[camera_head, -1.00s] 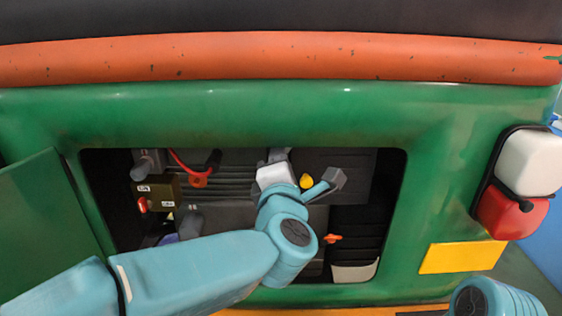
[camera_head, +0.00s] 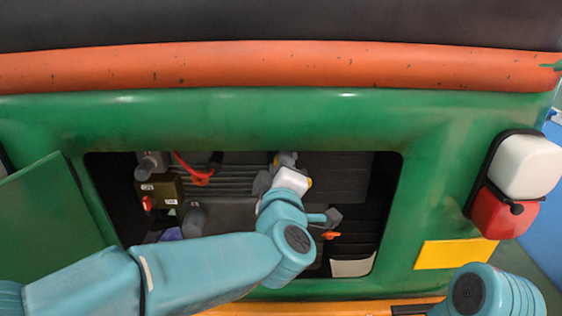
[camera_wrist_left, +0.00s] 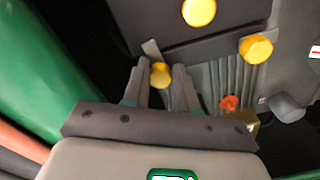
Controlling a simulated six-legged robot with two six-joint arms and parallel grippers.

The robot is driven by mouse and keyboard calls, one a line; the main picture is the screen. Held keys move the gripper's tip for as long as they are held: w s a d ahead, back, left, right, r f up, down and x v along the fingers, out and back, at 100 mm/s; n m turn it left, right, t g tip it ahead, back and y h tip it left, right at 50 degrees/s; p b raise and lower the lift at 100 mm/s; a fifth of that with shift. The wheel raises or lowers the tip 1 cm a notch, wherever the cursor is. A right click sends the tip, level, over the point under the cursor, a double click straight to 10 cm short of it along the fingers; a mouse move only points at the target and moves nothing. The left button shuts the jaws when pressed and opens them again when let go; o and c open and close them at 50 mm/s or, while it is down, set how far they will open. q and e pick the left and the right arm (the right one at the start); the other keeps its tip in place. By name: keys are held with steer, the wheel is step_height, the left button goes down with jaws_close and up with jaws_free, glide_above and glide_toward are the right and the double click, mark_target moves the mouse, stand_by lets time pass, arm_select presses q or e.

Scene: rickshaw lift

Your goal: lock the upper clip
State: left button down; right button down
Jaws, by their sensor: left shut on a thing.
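My left gripper (camera_wrist_left: 162,80) reaches into the open compartment of the green rickshaw body. In the left wrist view its two fingers are closed about a yellow knob (camera_wrist_left: 160,74), which appears to belong to a clip with a short grey lever (camera_wrist_left: 152,48). In the head view the gripper (camera_head: 284,160) is at the top middle of the opening, and my own wrist hides most of the clip. I cannot tell whether the clip is locked.
Two more yellow knobs (camera_wrist_left: 199,12) (camera_wrist_left: 256,49) sit on the dark box beyond. An orange knob (camera_head: 330,236) and a small brown box (camera_head: 160,190) with a red switch are in the compartment. The green frame (camera_head: 240,120) surrounds the opening closely.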

arm_select(q)
steer(key=shift+m, duration=0.6)
steer(key=shift+f, duration=0.1)
steer(key=c, duration=0.9)
jaws_free()
steer(key=s+b, duration=0.3)
steer(key=s, duration=1.3)
steer(key=shift+s, duration=0.2)
